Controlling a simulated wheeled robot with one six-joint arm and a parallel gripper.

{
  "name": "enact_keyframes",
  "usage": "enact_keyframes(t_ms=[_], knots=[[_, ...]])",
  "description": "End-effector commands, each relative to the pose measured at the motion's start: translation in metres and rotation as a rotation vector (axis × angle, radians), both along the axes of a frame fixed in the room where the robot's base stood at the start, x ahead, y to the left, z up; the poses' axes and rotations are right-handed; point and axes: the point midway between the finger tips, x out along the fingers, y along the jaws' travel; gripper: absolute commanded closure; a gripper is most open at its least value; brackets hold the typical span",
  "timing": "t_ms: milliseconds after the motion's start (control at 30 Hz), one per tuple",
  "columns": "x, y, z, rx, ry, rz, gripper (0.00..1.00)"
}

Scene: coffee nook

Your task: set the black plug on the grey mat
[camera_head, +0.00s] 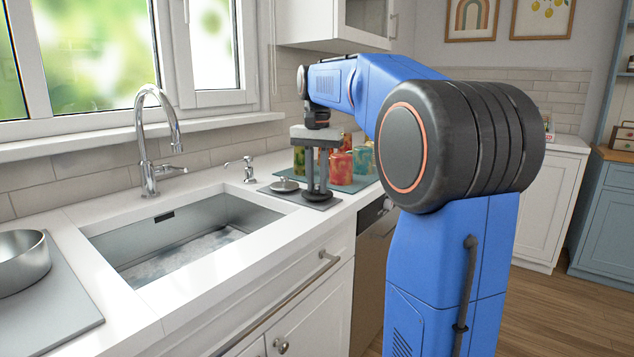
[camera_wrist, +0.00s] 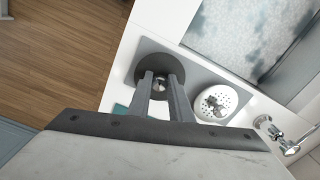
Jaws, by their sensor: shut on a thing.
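The black plug (camera_wrist: 149,72) is a dark round disc with a small knob at its centre. My gripper (camera_wrist: 160,84) is shut on the knob, with the fingers pointing down. In the head view my gripper (camera_head: 317,190) is over the right part of the small grey mat (camera_head: 292,197), beside the sink. The plug (camera_head: 318,197) is at the fingertips, low over the mat; I cannot tell whether it touches it. In the wrist view the grey mat (camera_wrist: 148,46) shows around the disc. My fingers hide part of the plug.
A pale round strainer (camera_head: 284,185) lies on the same mat, left of the plug. Several coloured mugs (camera_head: 341,168) stand on a teal mat behind. The sink (camera_head: 190,235), tap (camera_head: 150,150) and soap dispenser (camera_head: 249,168) are to the left. A metal bowl (camera_head: 22,263) sits far left.

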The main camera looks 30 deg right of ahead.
Motion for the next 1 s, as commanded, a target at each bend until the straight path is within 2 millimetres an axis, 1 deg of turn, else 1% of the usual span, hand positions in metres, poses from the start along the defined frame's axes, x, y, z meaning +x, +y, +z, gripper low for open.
enact_keyframes(t_ms=[133,167,200,233,533,667,767,1000], knots=[[0.0,0.0,-0.002,0.0,0.0,0.0,1.0],[0.0,0.0,-0.003,0.0,0.0,0.0,0.79],[0.0,0.0,-0.002,0.0,0.0,0.0,0.69],[0.0,0.0,-0.002,0.0,0.0,0.0,0.63],[0.0,0.0,-0.002,0.0,0.0,0.0,0.63],[0.0,0.0,0.005,0.0,0.0,0.0,0.63],[0.001,0.0,0.018,-0.001,-0.002,0.0,0.63],[0.001,0.0,0.065,0.0,-0.003,0.0,0.63]])
